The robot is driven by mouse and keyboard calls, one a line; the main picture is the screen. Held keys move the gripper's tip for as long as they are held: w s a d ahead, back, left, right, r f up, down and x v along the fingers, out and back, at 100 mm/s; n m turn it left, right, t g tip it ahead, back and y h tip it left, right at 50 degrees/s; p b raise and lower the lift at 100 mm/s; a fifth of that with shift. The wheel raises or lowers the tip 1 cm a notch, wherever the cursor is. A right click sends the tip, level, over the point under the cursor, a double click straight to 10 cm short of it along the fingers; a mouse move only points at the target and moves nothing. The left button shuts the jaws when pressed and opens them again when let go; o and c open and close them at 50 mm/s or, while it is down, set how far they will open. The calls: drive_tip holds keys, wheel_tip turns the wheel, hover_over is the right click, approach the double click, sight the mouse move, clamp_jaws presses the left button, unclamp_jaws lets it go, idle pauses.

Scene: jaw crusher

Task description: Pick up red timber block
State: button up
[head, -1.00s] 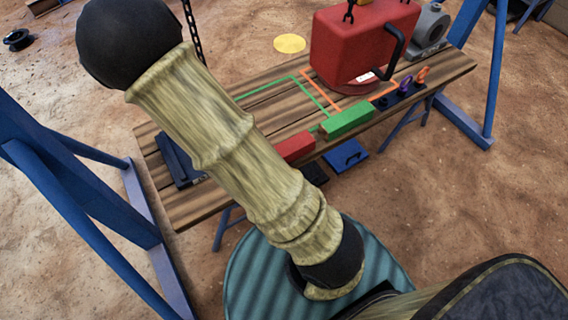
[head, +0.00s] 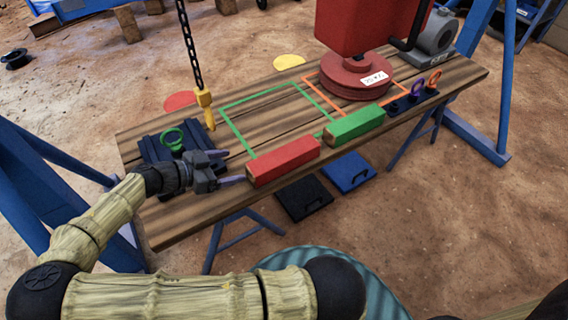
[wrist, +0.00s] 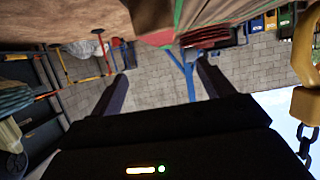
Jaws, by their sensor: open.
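The red timber block (head: 283,160) lies on the wooden table (head: 190,222) along its front edge, left of a green block (head: 354,124). My gripper (head: 226,168) is just left of the red block's left end, with its fingers apart and pointing right. In the head view I cannot tell whether a finger touches the block. In the wrist view my gripper (wrist: 160,85) shows two spread dark fingers with nothing between them. A red patch at the top centre of the wrist view may be the block's end.
A yellow hook (head: 205,108) hangs on a chain behind my gripper. A dark rack with a green ring (head: 172,138) is close to my wrist. A large red machine (head: 365,30) stands on the table's right part. Green and orange outlines mark bare tabletop.

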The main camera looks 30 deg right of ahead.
drive_tip(key=b, duration=0.3)
approach(282, 154)
drive_tip(key=d+f, duration=0.2)
drive_tip(key=d, duration=0.1)
drive_tip(key=shift+s, duration=0.1)
drive_tip(key=shift+d, duration=0.2)
drive_tip(key=b+x, duration=0.2)
drive_tip(key=x, duration=0.3)
drive_tip(key=shift+d+r, duration=0.1)
drive_tip(key=shift+d, duration=0.1)
drive_tip(key=shift+c, duration=0.2)
drive_tip(key=shift+r, duration=0.1)
drive_tip(key=c, duration=1.3)
drive_tip(key=shift+c, duration=0.2)
